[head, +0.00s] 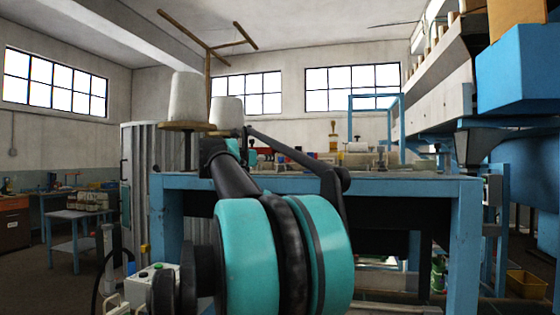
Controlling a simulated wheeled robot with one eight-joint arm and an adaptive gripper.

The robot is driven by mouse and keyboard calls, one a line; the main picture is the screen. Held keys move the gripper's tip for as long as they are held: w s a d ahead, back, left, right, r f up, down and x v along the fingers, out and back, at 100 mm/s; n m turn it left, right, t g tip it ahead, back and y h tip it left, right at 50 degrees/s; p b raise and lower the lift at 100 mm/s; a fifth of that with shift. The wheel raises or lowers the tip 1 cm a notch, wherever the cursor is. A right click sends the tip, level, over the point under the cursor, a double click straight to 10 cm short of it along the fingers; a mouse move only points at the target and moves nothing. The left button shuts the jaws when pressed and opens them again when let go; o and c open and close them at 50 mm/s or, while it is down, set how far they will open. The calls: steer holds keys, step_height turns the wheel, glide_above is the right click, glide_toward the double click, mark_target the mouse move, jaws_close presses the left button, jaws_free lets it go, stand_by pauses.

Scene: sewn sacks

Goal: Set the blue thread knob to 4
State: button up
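I cannot make out the blue thread knob or any number scale in the head view. Small machine-like items (358,158) stand on the blue worktable (400,186), too small to read. Two large pale thread cones (187,97) stand on a stand at the left end of the table. My teal and black arm fills the lower middle and hides part of the table. Its links reach up and over the table's near edge. I cannot see my gripper.
A pale box with coloured buttons (155,280) is low at the left. A large blue machine part (520,70) overhangs the right. A yellow bin (526,284) sits on the floor at right.

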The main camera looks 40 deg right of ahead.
mark_target(280, 159)
steer(key=x, duration=1.3)
steer(key=shift+d, duration=0.1)
steer(key=shift+c, duration=0.6)
jaws_close()
